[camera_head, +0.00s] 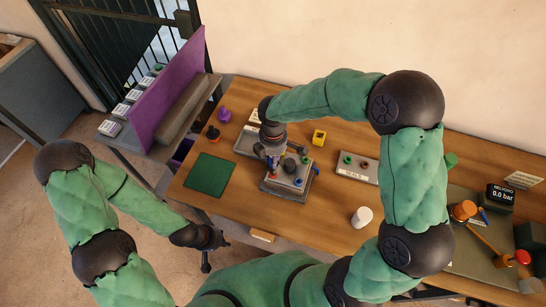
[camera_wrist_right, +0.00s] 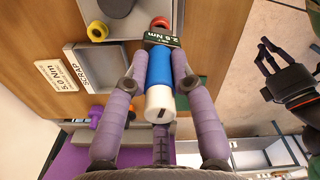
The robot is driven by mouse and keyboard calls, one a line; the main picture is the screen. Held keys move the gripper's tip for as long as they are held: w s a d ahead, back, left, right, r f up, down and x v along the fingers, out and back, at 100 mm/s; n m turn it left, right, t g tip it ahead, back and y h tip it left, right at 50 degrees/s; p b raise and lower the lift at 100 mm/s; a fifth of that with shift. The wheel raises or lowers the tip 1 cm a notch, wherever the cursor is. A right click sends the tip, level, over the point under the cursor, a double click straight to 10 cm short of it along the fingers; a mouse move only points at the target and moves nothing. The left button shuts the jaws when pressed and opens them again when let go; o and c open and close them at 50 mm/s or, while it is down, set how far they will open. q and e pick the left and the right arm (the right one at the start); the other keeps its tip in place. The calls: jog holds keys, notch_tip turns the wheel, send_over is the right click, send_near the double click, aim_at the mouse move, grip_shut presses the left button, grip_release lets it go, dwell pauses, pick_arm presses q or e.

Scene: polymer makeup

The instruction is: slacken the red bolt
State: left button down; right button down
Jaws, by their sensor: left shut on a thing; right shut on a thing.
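My right gripper (camera_wrist_right: 158,62) is shut on a driver with a blue (camera_wrist_right: 158,68) and white handle and a "2.5 Nm" label. In the head view, my right gripper (camera_head: 273,153) is over the grey fixture (camera_head: 287,192), which carries a dark knob and small coloured parts. In the right wrist view, a red round part (camera_wrist_right: 160,21), likely the red bolt, shows just past the label; the driver's tip is hidden, so contact cannot be told. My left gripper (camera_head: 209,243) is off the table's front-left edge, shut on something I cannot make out.
A grey scrap tray (camera_wrist_right: 88,72) lies beside the fixture. A pressure display (camera_head: 500,194) stands at right.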

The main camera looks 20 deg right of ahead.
jog(key=shift+r+p, duration=0.6)
jog(key=shift+r, duration=0.15)
dwell(0.4)
jog(key=shift+r+p, duration=1.1)
jog(key=shift+r, duration=0.25)
dwell(1.6)
